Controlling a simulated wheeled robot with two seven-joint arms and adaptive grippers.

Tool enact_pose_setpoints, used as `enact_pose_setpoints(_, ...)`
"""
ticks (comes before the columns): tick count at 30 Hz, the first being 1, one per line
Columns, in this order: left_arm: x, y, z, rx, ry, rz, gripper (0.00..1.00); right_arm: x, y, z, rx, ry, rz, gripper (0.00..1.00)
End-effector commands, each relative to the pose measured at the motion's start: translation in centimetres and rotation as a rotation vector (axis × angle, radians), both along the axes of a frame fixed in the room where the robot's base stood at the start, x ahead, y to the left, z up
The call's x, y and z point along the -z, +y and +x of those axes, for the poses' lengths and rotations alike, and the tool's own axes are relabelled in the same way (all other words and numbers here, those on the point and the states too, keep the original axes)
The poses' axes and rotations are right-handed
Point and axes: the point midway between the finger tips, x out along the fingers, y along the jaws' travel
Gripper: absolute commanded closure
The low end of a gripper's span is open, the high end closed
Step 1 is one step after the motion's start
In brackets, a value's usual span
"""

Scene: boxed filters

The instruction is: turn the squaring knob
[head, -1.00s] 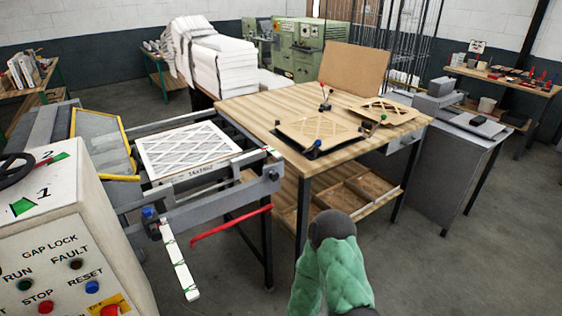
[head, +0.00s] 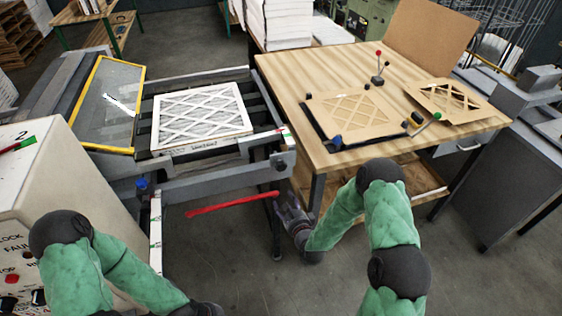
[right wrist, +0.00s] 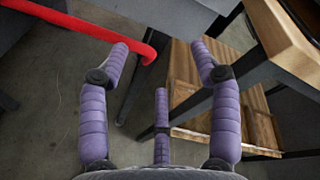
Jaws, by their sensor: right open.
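The filter machine's grey rail frame (head: 205,175) holds a white lattice-faced boxed filter (head: 201,115). A blue knob (head: 142,185) sits at its front left corner and a dark round part (head: 280,164) at its right end; I cannot tell which is the squaring knob. My right gripper (head: 284,206) is open and empty, low beside the right end of a red bar (head: 232,203). In the right wrist view its three purple fingers (right wrist: 160,62) are spread, with the red bar (right wrist: 85,27) beyond the left finger. My left arm shows, but its gripper is not visible.
A wooden workbench (head: 290,75) stands right of the machine, its leg and lower shelf close to my right gripper. Cardboard pieces (head: 348,113) lie on it. A control box (head: 45,190) stands at the left. Bare floor shows below the red bar.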

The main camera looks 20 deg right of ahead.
Motion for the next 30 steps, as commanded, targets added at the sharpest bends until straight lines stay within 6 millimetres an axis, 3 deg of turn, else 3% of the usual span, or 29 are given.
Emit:
enact_pose_setpoints(1, -0.7, 0.0, 0.0, 0.000, 0.000, 0.000, 1.00, -1.9, -0.5, 0.6, 0.028, -0.050, 0.069, 0.36)
enact_pose_setpoints(3, -1.1, 0.0, 0.0, 0.000, 0.000, 0.000, 1.00, -3.6, -1.0, 1.2, 0.053, -0.109, 0.163, 0.36)
enact_pose_setpoints(9, -1.5, 0.0, 0.0, 0.000, 0.000, 0.000, 1.00, -6.2, -1.7, 2.0, 0.082, -0.200, 0.309, 0.36)
enact_pose_setpoints(14, -1.5, 0.0, 0.0, 0.000, 0.000, 0.000, 1.00, -6.4, -1.7, 3.3, 0.084, -0.212, 0.326, 0.36)
enact_pose_setpoints(30, -1.1, 0.0, 0.0, 0.000, 0.000, 0.000, 1.00, -6.3, -1.4, 11.6, 0.082, -0.209, 0.323, 0.36)
